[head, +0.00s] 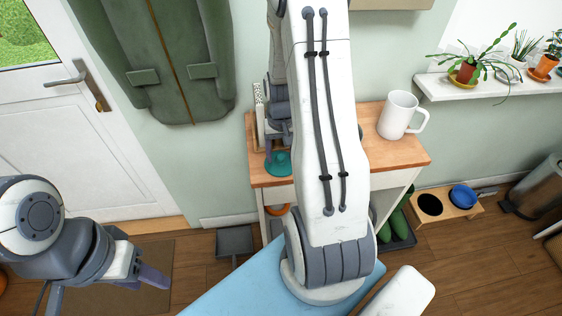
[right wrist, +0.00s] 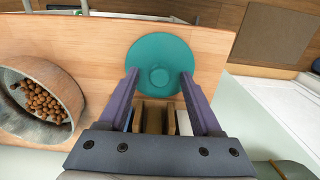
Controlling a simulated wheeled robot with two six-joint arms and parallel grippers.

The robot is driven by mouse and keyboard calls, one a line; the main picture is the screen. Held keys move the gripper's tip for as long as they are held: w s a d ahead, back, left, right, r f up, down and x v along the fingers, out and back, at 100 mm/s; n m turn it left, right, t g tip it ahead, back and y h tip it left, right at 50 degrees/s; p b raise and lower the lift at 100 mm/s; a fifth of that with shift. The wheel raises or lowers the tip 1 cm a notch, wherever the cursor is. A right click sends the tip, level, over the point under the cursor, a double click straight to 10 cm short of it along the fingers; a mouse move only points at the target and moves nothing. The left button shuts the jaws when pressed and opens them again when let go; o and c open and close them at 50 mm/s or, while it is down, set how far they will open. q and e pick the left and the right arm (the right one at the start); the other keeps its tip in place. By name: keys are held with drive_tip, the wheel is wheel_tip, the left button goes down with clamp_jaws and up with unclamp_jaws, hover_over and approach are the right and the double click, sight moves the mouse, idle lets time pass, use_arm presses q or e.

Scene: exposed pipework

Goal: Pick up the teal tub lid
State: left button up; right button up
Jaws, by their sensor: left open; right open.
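The teal tub lid (right wrist: 160,55) is a round disc with a small raised knob, lying on the wooden top of a small cabinet. In the head view the lid (head: 279,164) shows at the left front of that top, partly hidden by my right arm. My right gripper (right wrist: 160,75) is open, its two purple fingers on either side of the lid's near part. I cannot tell whether the fingers touch it. In the head view my right gripper (head: 268,150) is mostly hidden. My left gripper (head: 150,280) is open and empty at the lower left, over the floor.
A bowl of brown pellets (right wrist: 42,97) stands left of the lid in the right wrist view. A white mug (head: 398,115) stands on the right of the wooden top (head: 405,155). A plant shelf (head: 480,90) is at the right. A green coat (head: 180,60) hangs behind.

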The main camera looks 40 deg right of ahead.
clamp_jaws()
drive_tip(key=shift+r, duration=0.15)
